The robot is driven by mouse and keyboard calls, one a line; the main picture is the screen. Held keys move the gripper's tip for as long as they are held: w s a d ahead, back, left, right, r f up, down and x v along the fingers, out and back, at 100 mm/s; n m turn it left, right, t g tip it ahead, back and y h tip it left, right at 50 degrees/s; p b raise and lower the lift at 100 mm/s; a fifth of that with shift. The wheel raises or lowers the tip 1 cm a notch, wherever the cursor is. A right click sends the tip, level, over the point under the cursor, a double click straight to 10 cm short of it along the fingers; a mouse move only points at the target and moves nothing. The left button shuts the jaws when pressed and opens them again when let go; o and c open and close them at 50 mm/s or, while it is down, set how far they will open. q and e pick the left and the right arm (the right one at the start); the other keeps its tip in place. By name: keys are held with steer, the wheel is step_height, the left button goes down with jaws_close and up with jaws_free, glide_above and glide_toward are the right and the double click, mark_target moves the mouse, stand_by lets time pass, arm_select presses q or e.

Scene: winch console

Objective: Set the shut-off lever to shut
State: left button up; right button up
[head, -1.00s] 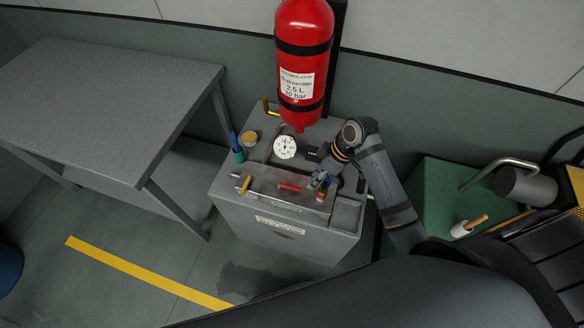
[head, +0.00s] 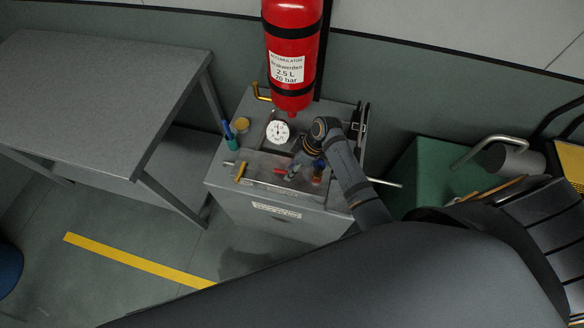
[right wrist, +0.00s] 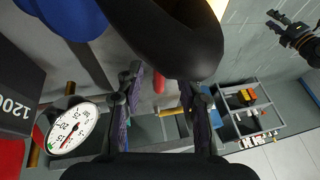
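The grey console (head: 225,205) stands below a red accumulator bottle. A red lever handle (head: 281,171) lies on its front top panel, and a yellow handle (head: 240,170) is at the panel's left end. I cannot read which one is the shut-off lever. My right gripper (head: 291,173) is low over the panel at the red handle. In the right wrist view the fingers (right wrist: 160,92) are apart, with the red handle (right wrist: 158,81) showing between them; contact is not clear. The yellow handle (right wrist: 174,112) shows beyond. A dark gripper-like shape (right wrist: 293,34) may be my left gripper.
A white dial gauge (head: 277,132) sits behind the panel, near the red bottle (head: 290,45). A teal cup with pens (head: 231,141) and a brass pipe (head: 260,92) stand on the console. A grey table (head: 100,85) is left, a green box (head: 425,165) right.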

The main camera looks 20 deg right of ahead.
jaws_close()
stand_by(0.6)
